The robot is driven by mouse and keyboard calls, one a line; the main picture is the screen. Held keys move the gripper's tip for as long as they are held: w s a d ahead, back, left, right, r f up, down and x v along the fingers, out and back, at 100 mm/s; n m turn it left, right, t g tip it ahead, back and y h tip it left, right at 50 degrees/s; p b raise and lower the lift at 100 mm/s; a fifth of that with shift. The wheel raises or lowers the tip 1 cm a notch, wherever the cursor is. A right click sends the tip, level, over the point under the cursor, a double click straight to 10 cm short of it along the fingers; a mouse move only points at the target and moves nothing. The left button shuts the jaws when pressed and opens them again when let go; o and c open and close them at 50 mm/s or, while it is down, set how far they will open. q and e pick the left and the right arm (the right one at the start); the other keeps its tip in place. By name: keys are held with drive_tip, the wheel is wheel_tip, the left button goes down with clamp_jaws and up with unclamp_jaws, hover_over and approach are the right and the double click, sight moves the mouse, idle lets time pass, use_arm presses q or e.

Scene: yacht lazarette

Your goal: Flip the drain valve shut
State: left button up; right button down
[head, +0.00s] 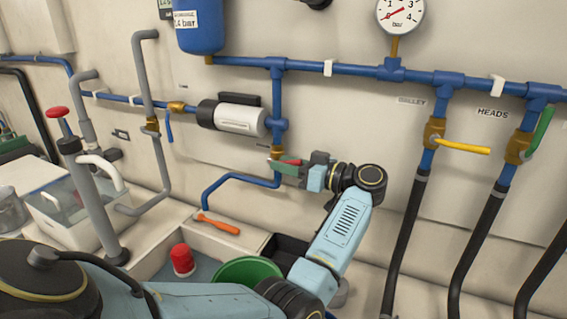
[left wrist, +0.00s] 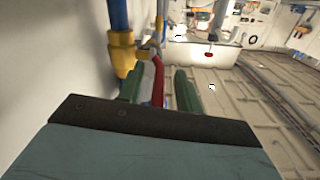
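The drain valve is a brass body (head: 277,152) on the vertical blue pipe below the pump, with a red lever (head: 291,161) sticking out to the right. In the left wrist view the brass body (left wrist: 122,53) is on the left, and the red lever (left wrist: 157,84) reaches toward the camera. My left gripper (head: 290,168) is at the lever. Its two green fingers (left wrist: 160,88) stand either side of the lever, with a gap visible between lever and right finger. The lever's near end is hidden by the gripper body. My right gripper is not in view.
A white pump (head: 240,118) and blue pipes run along the wall. A yellow lever (head: 462,146) and a green lever (head: 543,128) are on valves to the right.

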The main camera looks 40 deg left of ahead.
use_arm(q)
drive_tip(key=shift+a, duration=0.45)
drive_tip(key=shift+s, duration=0.1)
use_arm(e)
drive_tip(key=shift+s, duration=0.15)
use_arm(q)
clamp_jaws()
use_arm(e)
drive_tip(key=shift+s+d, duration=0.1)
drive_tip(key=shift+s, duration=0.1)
